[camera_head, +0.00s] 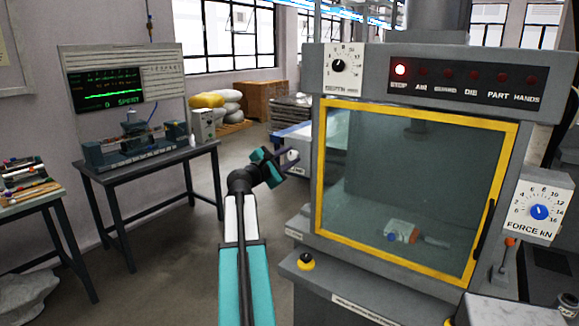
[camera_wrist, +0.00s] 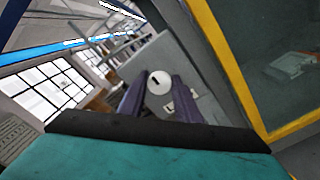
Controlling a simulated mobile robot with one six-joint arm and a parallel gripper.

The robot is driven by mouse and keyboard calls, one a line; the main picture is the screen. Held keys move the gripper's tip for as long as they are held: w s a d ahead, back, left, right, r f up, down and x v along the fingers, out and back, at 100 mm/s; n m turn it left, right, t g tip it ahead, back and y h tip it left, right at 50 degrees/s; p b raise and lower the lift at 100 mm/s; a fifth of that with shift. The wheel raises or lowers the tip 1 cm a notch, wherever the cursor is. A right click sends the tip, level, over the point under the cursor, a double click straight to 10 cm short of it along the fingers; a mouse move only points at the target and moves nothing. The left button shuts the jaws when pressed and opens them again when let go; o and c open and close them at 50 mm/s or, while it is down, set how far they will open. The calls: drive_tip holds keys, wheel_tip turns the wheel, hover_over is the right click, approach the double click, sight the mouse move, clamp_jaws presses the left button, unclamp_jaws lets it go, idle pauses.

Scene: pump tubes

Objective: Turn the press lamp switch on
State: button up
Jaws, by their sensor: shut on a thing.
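The press lamp switch (camera_wrist: 159,82) is a round white knob with a short dark mark, on a grey panel at the left side of the press. In the head view the switch (camera_head: 292,155) shows as a small pale disc with a label below it. My gripper (camera_head: 286,154) reaches it from the left. In the wrist view the two dark purple fingers of my gripper (camera_wrist: 158,88) stand on either side of the knob and are shut on it. The fingers hide part of the knob's edges. The exact contact is hard to see.
The press window (camera_head: 410,190) has a yellow frame close to the right of my gripper. A yellow-based button (camera_head: 306,261) sits below on the ledge. A bench (camera_head: 150,160) stands left. Floor between is free.

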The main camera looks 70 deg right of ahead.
drive_tip(key=m+b, duration=0.6)
drive_tip(key=b, duration=0.1)
drive_tip(key=shift+s+f, duration=0.1)
drive_tip(key=shift+f, duration=0.25)
drive_tip(key=m+b, duration=0.3)
drive_tip(key=shift+r, duration=0.1)
drive_tip(key=o, duration=1)
drive_tip(key=shift+r, duration=0.1)
drive_tip(key=shift+a, duration=0.1)
drive_tip(key=b+v, duration=0.1)
drive_tip(key=v, duration=1.2)
drive_tip(key=shift+a, duration=0.35)
